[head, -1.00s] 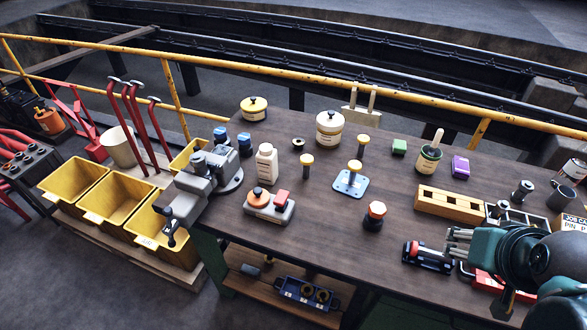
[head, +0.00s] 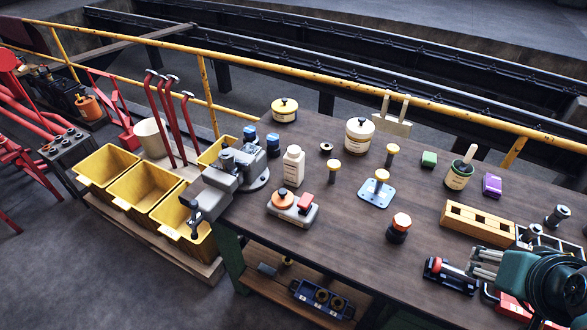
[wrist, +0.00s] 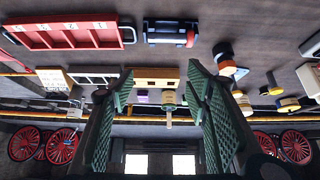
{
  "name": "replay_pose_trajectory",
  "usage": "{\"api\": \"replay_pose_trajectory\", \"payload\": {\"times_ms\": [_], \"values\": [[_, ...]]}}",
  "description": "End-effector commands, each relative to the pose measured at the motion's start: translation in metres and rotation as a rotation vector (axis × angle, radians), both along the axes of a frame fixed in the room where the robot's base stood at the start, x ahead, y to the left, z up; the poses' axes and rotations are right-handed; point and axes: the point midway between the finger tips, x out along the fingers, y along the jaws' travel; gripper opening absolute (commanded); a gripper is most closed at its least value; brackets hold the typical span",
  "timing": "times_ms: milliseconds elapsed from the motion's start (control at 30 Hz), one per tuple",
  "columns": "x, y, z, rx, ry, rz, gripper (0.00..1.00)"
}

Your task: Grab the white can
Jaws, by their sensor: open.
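The white can (head: 359,135) is a squat cream tin with a pale lid and dark knob. It stands upright towards the back of the wooden bench (head: 330,255). My gripper (head: 482,262) is at the bench's right front, well to the right of the can and nearer the camera. In the wrist view its two green ribbed fingers (wrist: 160,88) are apart, with nothing held between them. A pale object at that view's right edge may be the can; I cannot tell.
A white bottle (head: 293,167), a yellow tin (head: 284,111) and yellow-topped pins stand near the can. A vise (head: 236,172) sits at the left edge.

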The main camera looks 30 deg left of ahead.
Motion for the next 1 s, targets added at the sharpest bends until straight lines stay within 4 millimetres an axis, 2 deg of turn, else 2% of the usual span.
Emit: {"api": "replay_pose_trajectory", "payload": {"times_ms": [533,767,1000], "values": [[0.005,0.005,0.006,-0.007,0.008,0.022,0.52],[0.024,0.021,0.023,-0.031,0.038,0.093,0.52],[0.053,0.05,0.045,-0.07,0.081,0.206,0.52]]}}
